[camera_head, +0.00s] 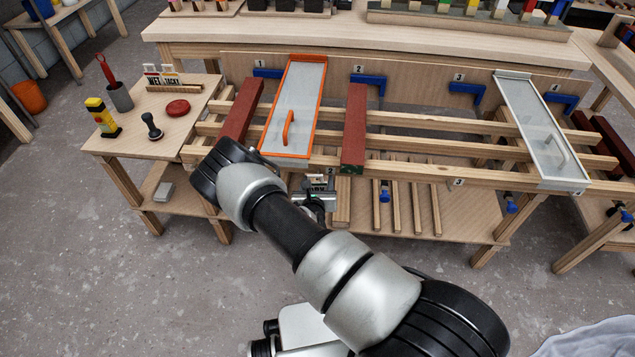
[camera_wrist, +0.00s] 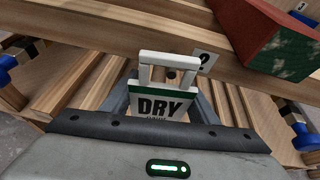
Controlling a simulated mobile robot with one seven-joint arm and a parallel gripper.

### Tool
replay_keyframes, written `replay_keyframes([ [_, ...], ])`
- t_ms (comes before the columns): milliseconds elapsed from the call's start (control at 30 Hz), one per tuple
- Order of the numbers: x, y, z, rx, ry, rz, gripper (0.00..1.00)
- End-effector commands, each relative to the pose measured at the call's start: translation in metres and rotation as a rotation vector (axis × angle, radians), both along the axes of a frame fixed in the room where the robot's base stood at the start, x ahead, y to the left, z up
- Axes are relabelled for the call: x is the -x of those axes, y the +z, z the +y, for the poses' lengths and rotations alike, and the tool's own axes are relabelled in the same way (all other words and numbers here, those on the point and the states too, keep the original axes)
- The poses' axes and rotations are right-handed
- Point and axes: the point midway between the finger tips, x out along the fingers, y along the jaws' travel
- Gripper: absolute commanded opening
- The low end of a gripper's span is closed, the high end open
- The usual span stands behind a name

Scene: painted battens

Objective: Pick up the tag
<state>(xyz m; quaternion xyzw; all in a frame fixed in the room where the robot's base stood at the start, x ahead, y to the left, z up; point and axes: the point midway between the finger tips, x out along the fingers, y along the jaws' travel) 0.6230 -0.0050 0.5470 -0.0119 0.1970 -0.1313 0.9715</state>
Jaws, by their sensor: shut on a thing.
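A white tag (camera_wrist: 160,106) with a green band and the word DRY sits between the fingers of my gripper (camera_wrist: 163,92) in the wrist view. Its open white loop points up towards the front rail (camera_wrist: 110,25). A small dark round spot shows through the loop; I cannot tell whether it is a peg and whether the loop is around it. My gripper is shut on the tag. In the head view my gripper (camera_head: 318,193) is just below the front rail, near label 2, partly hidden by my arm. Other tags, WET and TACKY (camera_head: 165,77), stand on the side table.
Dark red battens (camera_head: 354,130) lie across the rails, one close to my gripper. An orange-framed screen (camera_head: 296,100) and a grey-framed screen (camera_head: 540,130) also lie there. Loose wooden strips (camera_head: 405,205) rest on the lower shelf. The side table (camera_head: 185,125) holds a yellow bottle and cup.

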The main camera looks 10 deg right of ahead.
Motion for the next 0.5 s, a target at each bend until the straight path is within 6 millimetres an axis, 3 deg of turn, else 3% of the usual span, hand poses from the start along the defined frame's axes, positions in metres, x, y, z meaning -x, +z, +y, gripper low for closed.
replay_keyframes([
  [167,0.035,0.0,0.011,0.001,0.002,0.008,0.29],
  [500,0.124,0.0,0.036,0.004,0.003,0.006,0.29],
])
